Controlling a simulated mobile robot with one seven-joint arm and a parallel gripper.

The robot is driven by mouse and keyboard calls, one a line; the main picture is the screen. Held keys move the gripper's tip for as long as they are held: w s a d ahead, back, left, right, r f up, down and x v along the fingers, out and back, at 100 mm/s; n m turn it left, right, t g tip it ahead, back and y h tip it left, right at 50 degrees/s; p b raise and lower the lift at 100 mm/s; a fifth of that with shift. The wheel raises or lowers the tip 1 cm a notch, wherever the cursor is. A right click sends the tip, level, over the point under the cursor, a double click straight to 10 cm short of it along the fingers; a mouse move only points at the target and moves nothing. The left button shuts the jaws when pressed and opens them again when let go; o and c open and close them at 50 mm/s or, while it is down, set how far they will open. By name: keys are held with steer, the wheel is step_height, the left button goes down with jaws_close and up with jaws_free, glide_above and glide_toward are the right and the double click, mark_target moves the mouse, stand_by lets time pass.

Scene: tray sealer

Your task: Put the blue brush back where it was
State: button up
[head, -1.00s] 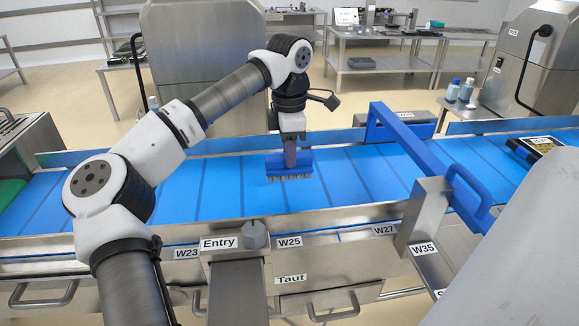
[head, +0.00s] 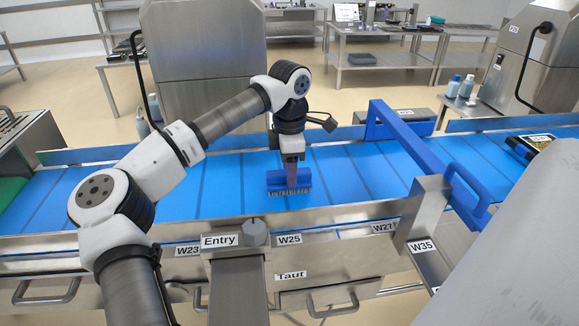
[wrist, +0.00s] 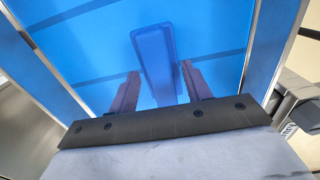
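The blue brush (head: 278,179) has a long blue back and pale bristles pointing down. It lies left to right over the blue conveyor belt (head: 345,170), below my arm. My gripper (head: 291,177) points down, with its fingers at the middle of the brush.
A blue guard bar (head: 402,140) with a handle crosses the belt on the right. A metal post labelled W35 (head: 424,215) stands at the front rail. An Entry-labelled block with a knob (head: 256,233) is at the front. A dark tray (head: 530,143) lies far right. The belt left of the brush is clear.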

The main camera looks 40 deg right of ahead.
steer(key=shift+r, duration=0.1)
step_height(320, 180, up, 12)
steer(key=b, duration=0.1)
stand_by(0.5)
